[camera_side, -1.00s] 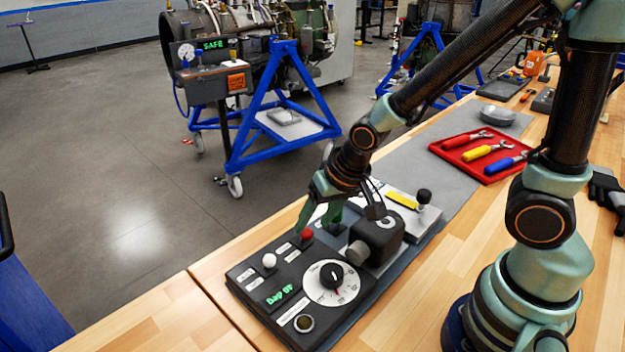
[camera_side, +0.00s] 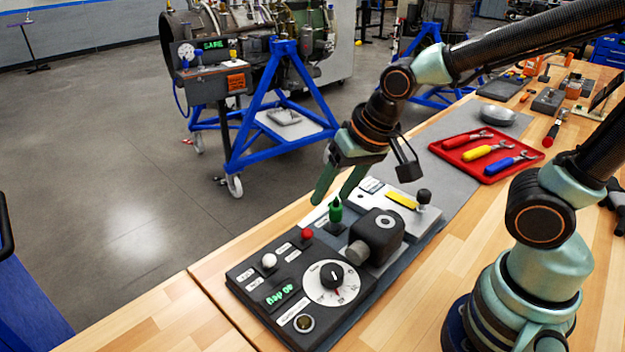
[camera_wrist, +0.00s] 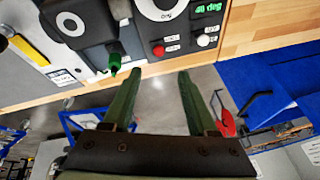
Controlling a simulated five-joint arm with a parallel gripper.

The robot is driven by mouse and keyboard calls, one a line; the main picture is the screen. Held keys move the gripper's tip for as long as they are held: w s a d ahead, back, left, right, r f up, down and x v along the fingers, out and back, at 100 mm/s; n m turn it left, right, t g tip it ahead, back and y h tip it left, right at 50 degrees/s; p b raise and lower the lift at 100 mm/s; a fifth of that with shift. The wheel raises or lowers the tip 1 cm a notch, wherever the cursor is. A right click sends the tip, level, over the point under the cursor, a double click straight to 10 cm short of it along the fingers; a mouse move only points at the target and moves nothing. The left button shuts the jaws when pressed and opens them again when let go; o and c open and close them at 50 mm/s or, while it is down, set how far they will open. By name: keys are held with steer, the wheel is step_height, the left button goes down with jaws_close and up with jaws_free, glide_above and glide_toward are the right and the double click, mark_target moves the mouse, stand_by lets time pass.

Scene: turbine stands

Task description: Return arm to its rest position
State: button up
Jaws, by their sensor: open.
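My gripper (camera_side: 335,192) is open and empty, its two green fingers apart above the back edge of the control panel (camera_side: 337,322). In the wrist view my gripper (camera_wrist: 157,90) also shows spread fingers with nothing between them. A green-tipped lever (camera_side: 335,212) stands upright just below the fingers, apart from them; it also shows in the wrist view (camera_wrist: 114,62). A red knob (camera_side: 307,234), a white knob (camera_side: 269,260) and a round dial (camera_side: 332,282) sit on the panel.
A black block (camera_side: 378,236) and a grey plate with a yellow handle (camera_side: 402,200) stand beside the panel. A red tray (camera_side: 482,168) holds three coloured tools farther back. A turbine on a blue stand (camera_side: 285,140) is beyond the bench.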

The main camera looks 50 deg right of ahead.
steer(key=s+d+r+n+t+h, duration=0.1)
steer(key=s+d+r+n, duration=0.1)
steer(key=d+r, duration=0.4)
steer(key=shift+s+d+r+n, duration=0.25)
steer(key=shift+d+r+n, duration=0.05)
steer(key=shift+n, duration=0.4)
